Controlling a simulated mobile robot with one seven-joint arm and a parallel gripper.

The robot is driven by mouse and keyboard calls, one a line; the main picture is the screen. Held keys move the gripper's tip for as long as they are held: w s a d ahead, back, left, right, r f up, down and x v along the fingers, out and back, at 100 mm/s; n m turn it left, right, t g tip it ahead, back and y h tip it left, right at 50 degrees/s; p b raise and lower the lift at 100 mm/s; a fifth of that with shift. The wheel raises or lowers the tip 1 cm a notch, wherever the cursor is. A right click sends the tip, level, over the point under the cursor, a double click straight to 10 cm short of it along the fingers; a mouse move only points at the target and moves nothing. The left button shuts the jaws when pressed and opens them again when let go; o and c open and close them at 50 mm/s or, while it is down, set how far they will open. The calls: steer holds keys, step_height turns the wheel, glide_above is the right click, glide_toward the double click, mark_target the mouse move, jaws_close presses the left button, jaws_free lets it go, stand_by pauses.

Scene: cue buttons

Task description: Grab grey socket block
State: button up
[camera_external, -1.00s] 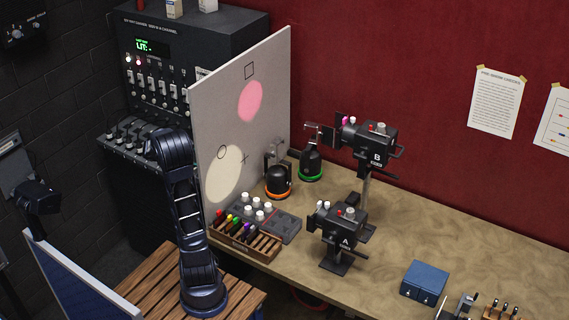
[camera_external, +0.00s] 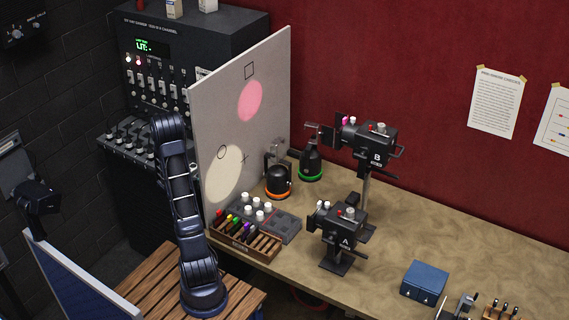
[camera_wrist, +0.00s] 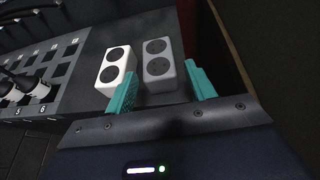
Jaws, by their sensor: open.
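The grey socket block (camera_wrist: 158,62), with two round dark sockets on its face, is in the middle of the wrist view. My gripper (camera_wrist: 163,86) is open, with its teal fingers on either side of the block's near end. The right finger is close to the block's right side; I cannot tell whether either finger touches it. A white socket block (camera_wrist: 115,70) of similar shape stands just left of it, close to the left finger. In the external view my gripper and the grey block are hidden behind my arm and the upright board (camera_external: 240,120).
A panel (camera_wrist: 60,72) with dark square openings and white-ended plugs (camera_wrist: 30,88) lies left of the blocks. A brown edge (camera_wrist: 228,42) runs along the right. In the external view, the black control rack (camera_external: 160,55) stands behind my arm; the workbench (camera_external: 455,235) is at right.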

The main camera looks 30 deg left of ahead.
steer(key=shift+x, duration=3.5)
steer(key=shift+a, duration=0.15)
steer(key=c, duration=0.8)
